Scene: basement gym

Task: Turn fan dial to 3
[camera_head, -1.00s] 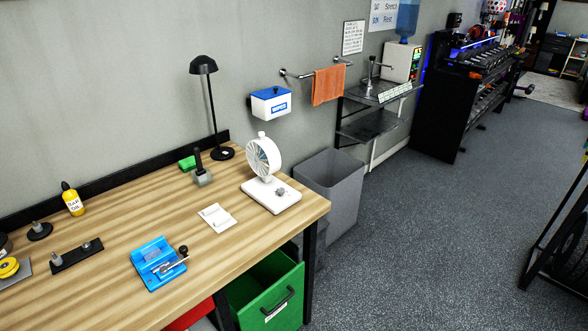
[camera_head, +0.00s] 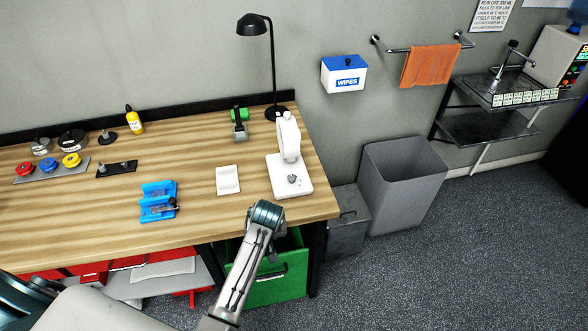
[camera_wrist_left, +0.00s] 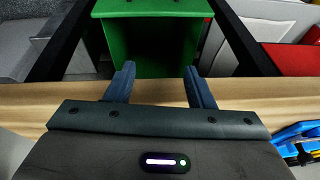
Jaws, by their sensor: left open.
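My left arm reaches up to the bench's front edge, in front of and left of the fan. In the left wrist view my left gripper (camera_wrist_left: 158,70) is open and empty, over the bench edge with the green bin (camera_wrist_left: 150,35) beyond its fingers. The fan is out of that view. My right gripper is not in view.
A white plate (camera_head: 228,180) lies left of the fan, and a blue fixture (camera_head: 158,205) farther left. The black lamp (camera_head: 272,70) stands behind the fan. A grey bin (camera_head: 405,190) is on the floor at right. Bare wood lies between fixture and plate.

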